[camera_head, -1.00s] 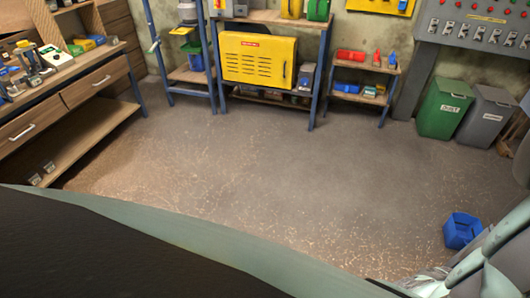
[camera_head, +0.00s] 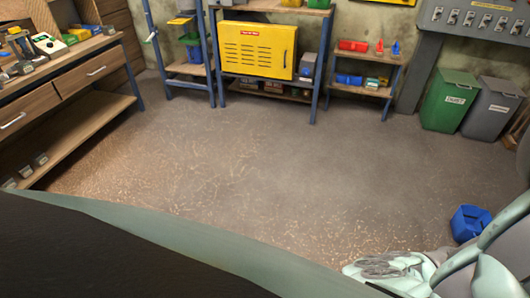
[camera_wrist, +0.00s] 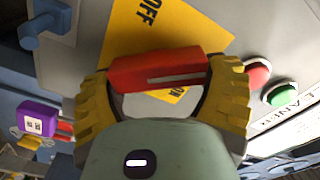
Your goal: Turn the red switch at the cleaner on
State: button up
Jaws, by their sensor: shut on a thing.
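In the wrist view, the red switch (camera_wrist: 150,72) is a red bar handle with a pale slot. It lies nearly level across the picture, over a yellow plate (camera_wrist: 185,35) that reads OFF above it and ON below it, partly covered. My gripper (camera_wrist: 168,82) has its yellow ribbed fingers at the two ends of the handle and is shut on it. The grey panel of the cleaner (camera_wrist: 265,30) is behind, with lettering cut off at the right that reads about "LEANER". My gripper and the switch are not in the head view.
A red button (camera_wrist: 257,73) and a green button (camera_wrist: 281,95) sit close right of the gripper. A blue-grey handle-like part (camera_wrist: 45,25) is at upper left. In the head view, the floor (camera_head: 240,165) is mostly clear; a blue box (camera_head: 469,222) stands at right.

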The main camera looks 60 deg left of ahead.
jog(key=m+b, duration=0.2)
jog(key=f+m+b, duration=0.1)
jog(key=b, duration=0.1)
jog(key=shift+m, duration=0.4)
jog(key=m+b, duration=0.3)
jog(key=shift+r, duration=0.1)
jog(key=shift+m+b, duration=0.3)
jog(key=shift+m, duration=0.1)
jog(key=o, duration=1)
jog(key=shift+r, duration=0.15)
